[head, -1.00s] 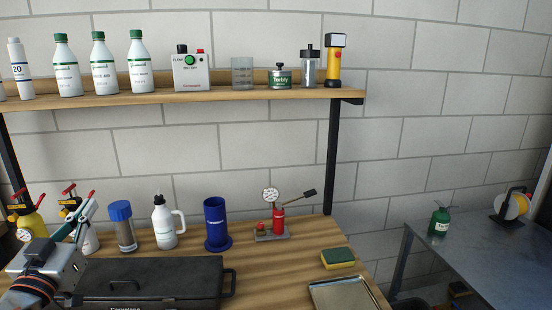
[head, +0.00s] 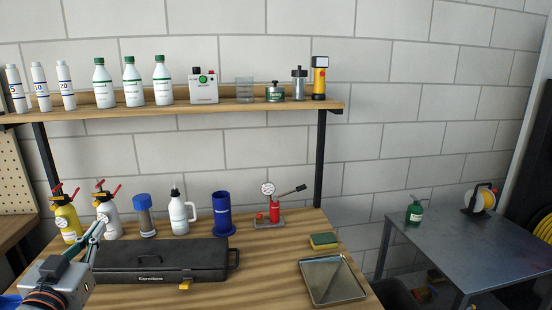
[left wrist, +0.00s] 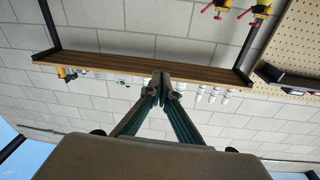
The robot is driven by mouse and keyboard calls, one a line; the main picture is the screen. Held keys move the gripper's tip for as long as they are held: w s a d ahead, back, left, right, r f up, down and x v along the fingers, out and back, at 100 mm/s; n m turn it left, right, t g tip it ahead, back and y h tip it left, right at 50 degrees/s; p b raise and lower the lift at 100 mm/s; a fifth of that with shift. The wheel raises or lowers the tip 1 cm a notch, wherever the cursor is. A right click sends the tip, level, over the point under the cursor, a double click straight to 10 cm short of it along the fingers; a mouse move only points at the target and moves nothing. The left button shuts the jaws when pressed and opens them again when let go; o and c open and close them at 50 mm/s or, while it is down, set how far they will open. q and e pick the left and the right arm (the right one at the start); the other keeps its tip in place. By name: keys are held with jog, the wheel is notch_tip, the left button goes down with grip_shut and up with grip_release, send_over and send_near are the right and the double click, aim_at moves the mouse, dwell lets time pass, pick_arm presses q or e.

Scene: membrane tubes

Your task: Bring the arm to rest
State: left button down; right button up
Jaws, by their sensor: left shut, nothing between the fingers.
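My left gripper (head: 97,228) is raised at the lower left of the head view, in front of the spray bottles and at the left end of the black case. It is shut and empty. In the left wrist view its two fingertips (left wrist: 161,80) meet, with the shelf and wall behind them; this view is upside down. My right gripper is in neither view.
A black case (head: 160,258) and a metal tray (head: 333,280) lie on the wooden bench. Spray bottles (head: 66,217), a white bottle (head: 179,215), a blue cylinder (head: 221,215) and a gauge pump (head: 274,210) stand behind. A shelf (head: 225,107) holds bottles above. A metal table (head: 455,240) stands right.

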pick_arm(q)
jog(key=s+d+f+m+g, duration=0.1)
jog(key=s+f+m+g, duration=0.15)
jog(key=f, duration=0.55)
jog(key=s+d+f+m+g, duration=0.1)
jog(key=d+f+g, duration=0.15)
jog(key=f, duration=0.55)
jog(key=s+d+f+m+g+y, duration=0.3)
jog(key=s+f+g, duration=0.4)
jog(key=s+f, duration=0.8)
jog(key=d+f+n+t+h+b, duration=0.1)
jog(key=d+f+h+b, duration=0.2)
jog(key=d+f, duration=0.5)
jog(key=d+f+t+h+b, duration=0.2)
jog(key=d+f+h+b, duration=0.2)
jog(key=d+f, duration=0.4)
notch_tip(320, 180, down, 5)
jog(key=shift+f+n+t+h, duration=0.1)
jog(key=shift+n+t+h, duration=0.25)
jog(key=shift+h, duration=0.45)
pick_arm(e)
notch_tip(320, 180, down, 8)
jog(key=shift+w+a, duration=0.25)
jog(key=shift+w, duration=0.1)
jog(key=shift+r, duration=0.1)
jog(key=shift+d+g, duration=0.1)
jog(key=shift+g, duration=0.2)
